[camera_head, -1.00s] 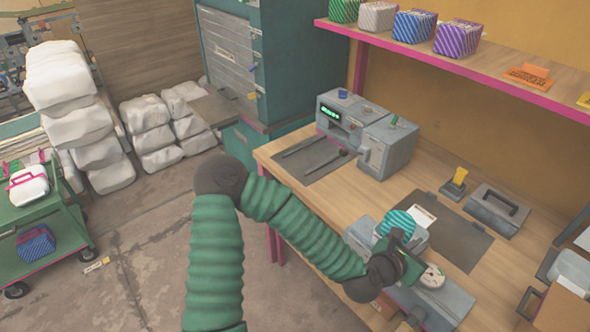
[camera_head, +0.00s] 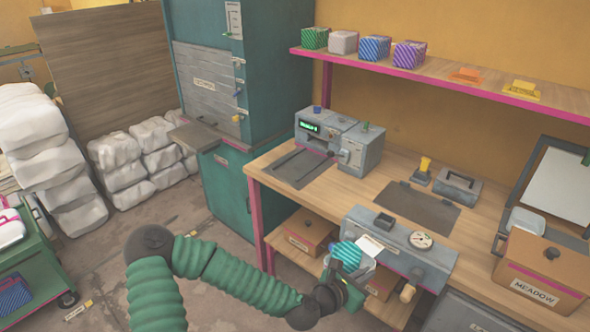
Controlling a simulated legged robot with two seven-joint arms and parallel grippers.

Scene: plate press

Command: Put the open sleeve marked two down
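A teal striped sleeve (camera_head: 347,254) with a white card or flap (camera_head: 370,245) at its upper right is at the tip of my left arm. My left gripper (camera_head: 346,279) is just below it and looks shut on it, its fingers partly hidden. It is in front of the grey machine with a dial (camera_head: 400,250) at the bench's front edge. No mark two can be read on the sleeve at this size. My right gripper is not in view.
A wooden bench (camera_head: 378,176) carries a grey device with a green display (camera_head: 318,140), a dark mat (camera_head: 425,208) and a box marked MEADOW (camera_head: 535,290). Striped packs (camera_head: 375,48) stand on the shelf above. A lower shelf holds a cardboard box (camera_head: 308,236).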

